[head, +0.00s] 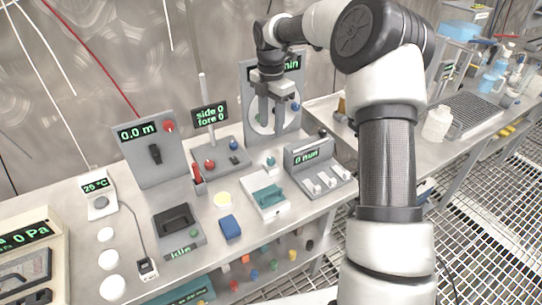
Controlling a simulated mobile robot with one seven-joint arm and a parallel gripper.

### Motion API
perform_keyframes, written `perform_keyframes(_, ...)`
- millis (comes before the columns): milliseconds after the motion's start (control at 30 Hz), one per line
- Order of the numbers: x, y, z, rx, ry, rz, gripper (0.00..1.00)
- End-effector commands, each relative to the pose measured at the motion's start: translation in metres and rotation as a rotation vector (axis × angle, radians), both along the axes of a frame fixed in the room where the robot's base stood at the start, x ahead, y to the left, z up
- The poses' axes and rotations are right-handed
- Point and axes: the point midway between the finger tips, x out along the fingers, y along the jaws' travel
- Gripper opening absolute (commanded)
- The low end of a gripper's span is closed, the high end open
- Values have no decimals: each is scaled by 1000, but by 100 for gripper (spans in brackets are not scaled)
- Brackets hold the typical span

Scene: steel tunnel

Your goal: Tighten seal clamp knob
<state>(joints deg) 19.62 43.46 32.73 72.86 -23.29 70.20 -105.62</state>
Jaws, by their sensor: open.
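My gripper (272,122) is open, with its fingers pointing down in front of a grey upright panel (250,78) with a round pale dial and a display ending in "min". Nothing shows between the fingers. A blue knob (295,107) is on the panel to the right of the fingers. A white unit with a teal block (268,196) stands on the bench below, and a small teal-topped knob (270,161) is just behind it. No label marks which knob belongs to the seal clamp. My gripper and arm hide part of the dial and panel.
A grey unit with white levers (318,171) stands to the right of the teal block. A joystick panel (218,150) and a "0.0 m" panel (152,148) stand left. A blue block (230,227) lies at the front.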

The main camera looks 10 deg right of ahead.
Motion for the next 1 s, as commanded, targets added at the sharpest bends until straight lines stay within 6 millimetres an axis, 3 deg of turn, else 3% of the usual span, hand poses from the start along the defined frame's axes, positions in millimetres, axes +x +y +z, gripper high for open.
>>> perform_keyframes(33,-1,0,-15,0,4,1,42)
perform_keyframes(300,-1,0,-74,2,3,0,42)
perform_keyframes(500,-1,0,-108,0,1,-1,42)
perform_keyframes(700,0,0,-125,0,0,-1,42)
perform_keyframes(1000,0,0,-128,0,-1,-1,42)
